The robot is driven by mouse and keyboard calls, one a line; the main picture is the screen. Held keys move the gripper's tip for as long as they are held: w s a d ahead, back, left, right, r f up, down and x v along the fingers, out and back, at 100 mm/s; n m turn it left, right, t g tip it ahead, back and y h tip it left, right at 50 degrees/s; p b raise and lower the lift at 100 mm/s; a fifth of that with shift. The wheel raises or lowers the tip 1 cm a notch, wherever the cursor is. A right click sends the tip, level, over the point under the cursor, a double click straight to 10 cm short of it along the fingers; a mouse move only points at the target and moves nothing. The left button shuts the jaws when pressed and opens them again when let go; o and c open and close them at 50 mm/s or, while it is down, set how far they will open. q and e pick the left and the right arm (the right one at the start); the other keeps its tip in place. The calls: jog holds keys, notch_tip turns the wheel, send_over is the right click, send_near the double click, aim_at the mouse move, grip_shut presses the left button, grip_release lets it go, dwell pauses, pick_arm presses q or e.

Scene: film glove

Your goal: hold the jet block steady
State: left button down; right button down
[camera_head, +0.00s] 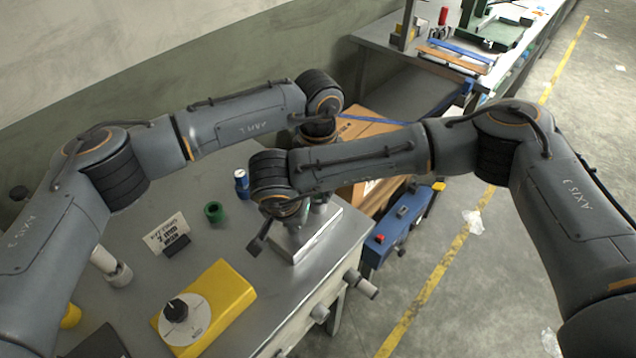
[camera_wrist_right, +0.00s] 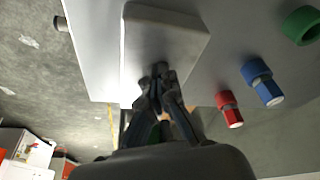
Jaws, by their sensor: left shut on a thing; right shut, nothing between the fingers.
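My left gripper (camera_head: 319,150) is mostly hidden behind my right forearm. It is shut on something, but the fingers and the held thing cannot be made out. My right gripper (camera_wrist_right: 160,72) is shut and empty, fingertips pointing at a pale grey raised slab (camera_wrist_right: 165,35); contact is unclear. In the head view the slab (camera_head: 318,240) lies at the bench's right edge, below my right wrist. A small dark flat piece (camera_head: 258,244) shows left of that wrist; I cannot tell whether it is the jet block or a finger part. No other clear jet block shows.
On the grey bench stand a blue cylinder (camera_head: 242,183), a green ring (camera_head: 214,212), a label card (camera_head: 167,233) and a yellow dial box (camera_head: 203,307). A red cylinder (camera_wrist_right: 229,109) shows in the wrist view. A cardboard box (camera_head: 372,130) and a blue case (camera_head: 398,225) are beyond the bench.

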pick_arm(q)
jog(key=shift+f, duration=0.2)
pick_arm(e)
jog(key=shift+s+d+f, duration=0.1)
jog(key=shift+s+f, duration=0.15)
jog(key=shift+f, duration=0.05)
pick_arm(q)
jog(key=c, duration=1)
grip_release()
jog(key=shift+o, duration=0.2)
jog(key=shift+r, duration=0.15)
notch_tip(320, 180, up, 12)
pick_arm(e)
jog(key=shift+r, duration=0.1)
jog(key=shift+w+r, duration=0.2)
jog(key=shift+r, duration=0.65)
notch_tip(320, 180, up, 2)
jog(key=shift+r, duration=0.75)
